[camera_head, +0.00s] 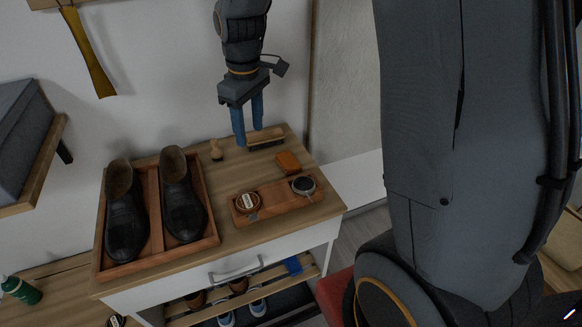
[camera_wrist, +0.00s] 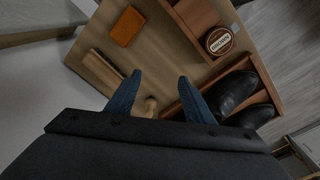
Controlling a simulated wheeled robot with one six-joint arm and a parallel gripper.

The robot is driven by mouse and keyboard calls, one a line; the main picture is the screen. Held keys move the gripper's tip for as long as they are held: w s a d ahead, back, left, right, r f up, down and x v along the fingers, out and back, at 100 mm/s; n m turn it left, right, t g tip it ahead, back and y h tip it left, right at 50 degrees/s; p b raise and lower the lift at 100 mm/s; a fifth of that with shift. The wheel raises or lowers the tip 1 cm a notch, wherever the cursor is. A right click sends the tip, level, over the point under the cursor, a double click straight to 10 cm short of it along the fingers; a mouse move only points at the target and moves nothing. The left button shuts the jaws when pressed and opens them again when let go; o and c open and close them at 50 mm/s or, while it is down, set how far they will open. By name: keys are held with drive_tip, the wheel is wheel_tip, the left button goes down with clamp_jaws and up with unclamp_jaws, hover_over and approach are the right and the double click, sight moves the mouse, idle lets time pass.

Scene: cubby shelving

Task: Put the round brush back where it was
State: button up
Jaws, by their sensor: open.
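The small round brush (camera_head: 216,150), with a pale wooden body, stands at the back of the wooden cabinet top (camera_head: 232,232), near the wall. In the wrist view the round brush (camera_wrist: 149,106) shows between my fingers, nearer the left finger, and its lower part is partly hidden. My gripper (camera_head: 248,138) is open and empty, pointing down above the back of the top. In the head view it is to the right of the round brush, in front of the long brush. The open fingertips also show in the wrist view (camera_wrist: 160,76).
A long wooden brush (camera_head: 267,135) lies close to my fingers at the back. An orange block (camera_head: 288,162) and a tray (camera_head: 275,203) with two round tins (camera_head: 247,202) are in front. A divided shoe tray (camera_head: 205,243) with dark shoes fills the left.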

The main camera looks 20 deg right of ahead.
drive_tip(key=s+d+f+m, duration=0.1)
drive_tip(key=s+m, duration=0.3)
drive_tip(key=s, duration=0.4)
drive_tip(key=s+d+f+m, duration=0.1)
drive_tip(key=s+d+m, duration=0.2)
drive_tip(key=s, duration=0.5)
drive_tip(key=shift+d+m+t, duration=0.4)
drive_tip(key=shift+d, duration=0.05)
drive_tip(key=shift+f, duration=0.1)
